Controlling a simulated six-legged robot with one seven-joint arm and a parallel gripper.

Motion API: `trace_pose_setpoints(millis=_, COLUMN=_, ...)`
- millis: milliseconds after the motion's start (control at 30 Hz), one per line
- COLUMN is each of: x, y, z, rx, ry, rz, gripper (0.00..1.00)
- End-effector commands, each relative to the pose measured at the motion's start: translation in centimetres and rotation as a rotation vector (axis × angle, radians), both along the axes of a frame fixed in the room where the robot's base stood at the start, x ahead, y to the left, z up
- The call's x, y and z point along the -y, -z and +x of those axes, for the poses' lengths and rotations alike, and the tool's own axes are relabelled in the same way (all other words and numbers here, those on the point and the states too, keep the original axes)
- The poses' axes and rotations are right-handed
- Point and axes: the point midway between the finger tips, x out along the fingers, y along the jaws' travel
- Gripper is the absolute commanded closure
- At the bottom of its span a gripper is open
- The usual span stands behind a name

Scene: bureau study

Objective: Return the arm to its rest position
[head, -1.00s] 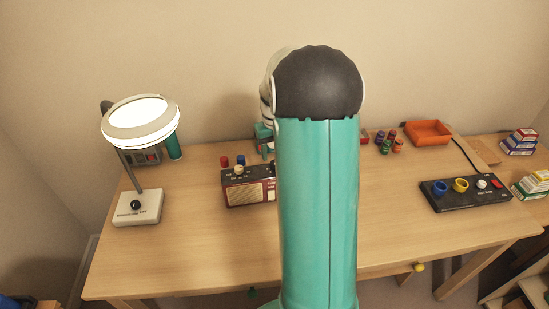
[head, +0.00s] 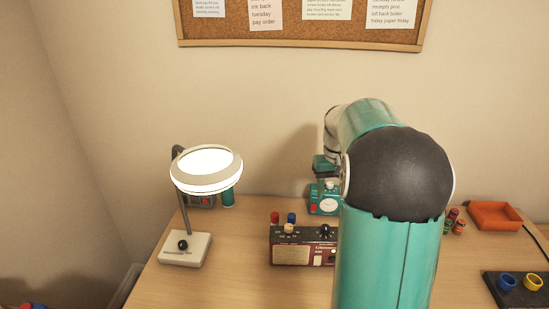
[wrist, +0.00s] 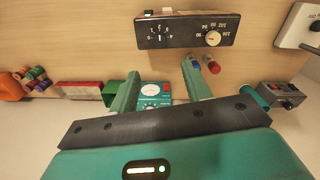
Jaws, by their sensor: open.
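My teal arm (head: 392,265) stands upright in the right middle of the head view, bent at a dark rounded joint, with its far part reaching towards the wall. My gripper (wrist: 161,84) shows two teal fingers apart in the wrist view, with nothing held between them. A teal device with a white dial (wrist: 152,90) shows beyond the fingers; in the head view the teal device (head: 325,205) stands by the wall, below my wrist. The fingertips are not clear in the head view.
A lit ring lamp (head: 206,170) stands on the desk (head: 220,285) at the left. A dark red radio-like box (head: 292,252) sits left of my arm. An orange tray (head: 497,216) and a black panel with coloured rings (head: 520,290) are at the right. A corkboard (head: 235,30) hangs above.

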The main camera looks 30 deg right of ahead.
Motion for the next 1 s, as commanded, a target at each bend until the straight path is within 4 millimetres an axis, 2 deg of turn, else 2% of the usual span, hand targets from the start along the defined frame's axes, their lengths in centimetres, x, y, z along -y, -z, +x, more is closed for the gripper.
trace_pose_setpoints(millis=167, x=-0.2, y=-0.1, z=0.0, rx=0.002, ry=-0.002, rz=-0.001, gripper=0.52)
trace_pose_setpoints(millis=267, x=-1.4, y=-0.9, z=0.0, rx=0.014, ry=-0.013, rz=-0.009, gripper=0.52)
trace_pose_setpoints(millis=367, x=-4.2, y=-2.4, z=-0.3, rx=0.043, ry=-0.04, rz=-0.028, gripper=0.52)
trace_pose_setpoints(millis=567, x=-11.9, y=-5.8, z=-2.3, rx=0.13, ry=-0.111, rz=-0.07, gripper=0.52)
trace_pose_setpoints(millis=800, x=-20.2, y=-7.9, z=-6.6, rx=0.247, ry=-0.196, rz=-0.1, gripper=0.52)
trace_pose_setpoints(millis=1000, x=-25.8, y=-8.0, z=-11.2, rx=0.348, ry=-0.267, rz=-0.106, gripper=0.52)
